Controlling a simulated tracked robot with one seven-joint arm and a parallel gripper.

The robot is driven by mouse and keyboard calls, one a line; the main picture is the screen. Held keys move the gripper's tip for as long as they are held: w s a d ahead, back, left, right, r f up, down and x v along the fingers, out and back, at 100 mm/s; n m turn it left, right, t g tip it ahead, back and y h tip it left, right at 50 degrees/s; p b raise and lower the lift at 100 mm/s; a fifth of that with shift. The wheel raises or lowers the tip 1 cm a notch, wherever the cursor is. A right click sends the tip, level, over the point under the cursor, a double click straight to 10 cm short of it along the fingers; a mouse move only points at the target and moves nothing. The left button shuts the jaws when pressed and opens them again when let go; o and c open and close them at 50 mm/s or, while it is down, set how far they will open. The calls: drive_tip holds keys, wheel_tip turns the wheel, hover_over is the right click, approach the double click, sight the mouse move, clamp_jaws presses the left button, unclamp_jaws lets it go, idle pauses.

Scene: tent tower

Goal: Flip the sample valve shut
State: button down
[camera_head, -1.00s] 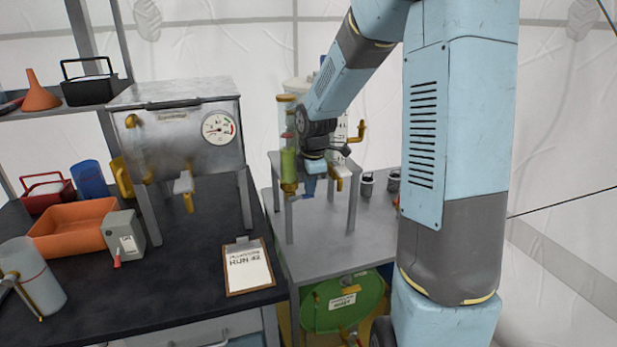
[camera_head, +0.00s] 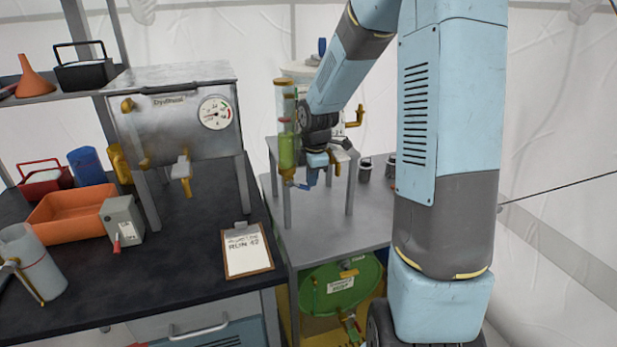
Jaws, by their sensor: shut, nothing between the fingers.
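A glass column (camera_head: 285,120) with green liquid stands on the small metal stand, left of my arm's end. At its foot a small blue lever (camera_head: 297,186) on a brass fitting sticks out to the right, roughly level; it looks like the sample valve, but is too small to be sure. My gripper (camera_head: 312,182) points down in front of the stand, just right of the lever. It is shut and empty. I cannot tell whether its tips touch the lever. My wrist hides part of the white vessel (camera_head: 305,70) behind.
A metal stand (camera_head: 345,157) carries the column and vessel. A steel box with a gauge (camera_head: 215,112) and a brass tap (camera_head: 184,172) stands left. A clipboard (camera_head: 246,252) lies on the black bench. A green drum (camera_head: 340,287) sits below. Dark jars (camera_head: 365,169) stand right.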

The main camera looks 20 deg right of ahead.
drive_tip(key=shift+r, duration=0.15)
wheel_tip(320, 180, up, 13)
drive_tip(key=s, duration=0.2)
drive_tip(key=shift+s, duration=0.35)
drive_tip(key=shift+r, duration=0.1)
drive_tip(key=s+a+r+m+t, duration=0.1)
drive_tip(key=s+r+m, duration=0.2)
drive_tip(key=s+m, duration=0.6)
drive_tip(key=s+a+r+m+t, duration=0.1)
drive_tip(key=s+r+m, duration=0.3)
drive_tip(key=s+m, duration=0.5)
drive_tip(key=shift+s+t, duration=0.7)
drive_tip(key=shift+s, duration=3.45)
